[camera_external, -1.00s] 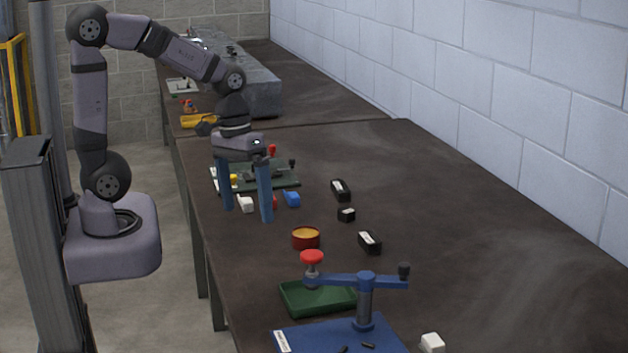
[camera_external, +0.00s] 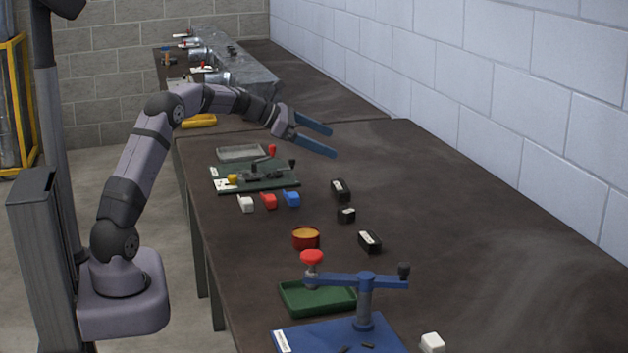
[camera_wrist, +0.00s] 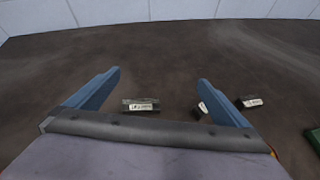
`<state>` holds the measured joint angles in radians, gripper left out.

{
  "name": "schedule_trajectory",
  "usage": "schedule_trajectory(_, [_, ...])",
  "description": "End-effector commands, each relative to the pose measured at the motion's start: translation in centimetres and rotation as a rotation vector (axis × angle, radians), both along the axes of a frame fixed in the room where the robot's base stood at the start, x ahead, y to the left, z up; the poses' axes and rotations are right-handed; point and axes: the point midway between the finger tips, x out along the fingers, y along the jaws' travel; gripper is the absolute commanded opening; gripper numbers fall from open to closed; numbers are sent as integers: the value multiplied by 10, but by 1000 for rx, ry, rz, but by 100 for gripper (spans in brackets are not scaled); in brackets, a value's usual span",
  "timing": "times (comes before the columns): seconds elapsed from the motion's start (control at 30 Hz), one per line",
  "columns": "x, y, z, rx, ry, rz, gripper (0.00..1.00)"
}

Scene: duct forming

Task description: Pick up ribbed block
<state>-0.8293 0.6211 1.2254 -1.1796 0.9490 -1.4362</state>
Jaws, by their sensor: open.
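Three black blocks with white labels lie apart on the dark table: a far one (camera_external: 340,190), a small middle one (camera_external: 346,215) and a near one (camera_external: 369,242). I cannot tell for sure which is the ribbed block. The wrist view shows them as a left block (camera_wrist: 140,105), a middle block (camera_wrist: 201,108) partly behind my right finger, and a right block (camera_wrist: 249,101). My gripper (camera_external: 333,143) is open and empty. It is above the table, farther back than the blocks, with blue fingers (camera_wrist: 159,76) pointing toward the wall.
White (camera_external: 246,204), red (camera_external: 269,201) and blue (camera_external: 292,199) small pieces lie left of the blocks. A green fixture (camera_external: 222,171) stands behind them. A red-orange round container (camera_external: 305,239), green tray (camera_external: 318,298) and blue lever fixture (camera_external: 365,302) are nearer. The table's right side is clear.

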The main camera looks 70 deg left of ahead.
Motion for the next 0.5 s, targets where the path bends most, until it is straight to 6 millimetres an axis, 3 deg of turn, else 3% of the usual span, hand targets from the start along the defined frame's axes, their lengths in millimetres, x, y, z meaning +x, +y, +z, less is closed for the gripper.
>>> schedule_trajectory(0.2, [-3,50,-4,-138,-69,134,100])
schedule_trajectory(0.5, [-2,45,-71,-133,-61,125,100])
